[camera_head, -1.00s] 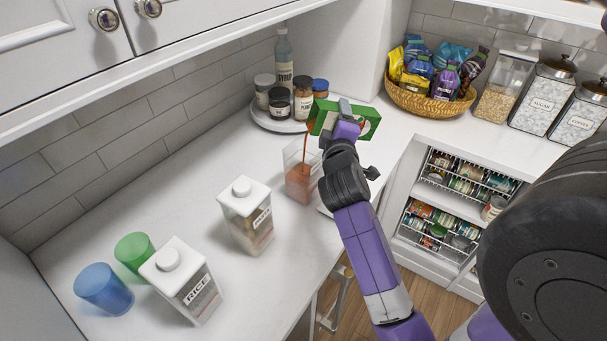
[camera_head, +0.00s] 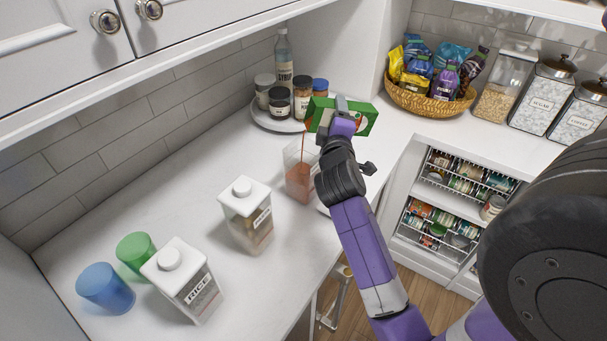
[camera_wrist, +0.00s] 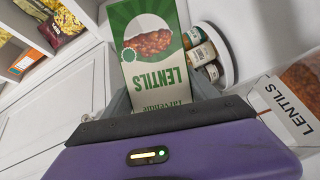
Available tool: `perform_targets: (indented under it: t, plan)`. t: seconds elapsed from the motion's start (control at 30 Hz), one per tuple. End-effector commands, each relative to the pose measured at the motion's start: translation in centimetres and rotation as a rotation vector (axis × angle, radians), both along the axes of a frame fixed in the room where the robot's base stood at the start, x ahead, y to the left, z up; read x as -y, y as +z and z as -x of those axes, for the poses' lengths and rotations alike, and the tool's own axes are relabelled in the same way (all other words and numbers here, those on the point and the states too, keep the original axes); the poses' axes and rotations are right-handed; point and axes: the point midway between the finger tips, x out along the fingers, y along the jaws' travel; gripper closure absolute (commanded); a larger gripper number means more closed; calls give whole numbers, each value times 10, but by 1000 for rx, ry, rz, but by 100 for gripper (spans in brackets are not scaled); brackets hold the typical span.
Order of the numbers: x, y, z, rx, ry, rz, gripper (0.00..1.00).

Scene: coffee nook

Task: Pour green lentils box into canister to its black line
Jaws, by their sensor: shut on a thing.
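My gripper (camera_head: 341,117) is shut on the green lentils box (camera_head: 367,116) and holds it tilted above the counter. In the wrist view the box (camera_wrist: 151,75) shows a "LENTILS" label and a picture of orange-red lentils. A thin orange-red stream falls from the box's left end into the clear open canister (camera_head: 288,158). Orange-red lentils (camera_head: 299,181) fill roughly the lower half or more of it. The canister (camera_wrist: 290,108) also shows at the right of the wrist view, with "LENTILS" on its front. I cannot make out its black line.
A lidded canister (camera_head: 246,213), a rice canister (camera_head: 182,279), a green cup (camera_head: 134,251) and a blue cup (camera_head: 105,288) stand left. A round tray (camera_head: 262,120) with jars and a syrup bottle (camera_head: 284,68) is behind the box. A snack basket (camera_head: 402,98) stands back right.

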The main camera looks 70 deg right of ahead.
Motion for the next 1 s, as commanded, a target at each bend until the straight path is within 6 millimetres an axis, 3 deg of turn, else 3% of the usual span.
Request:
perform_targets:
  t: [0.6,1.0]
  plan:
    - [-8,1,12,2,0,2,96]
    - [-5,3,9,-6,1,7,96]
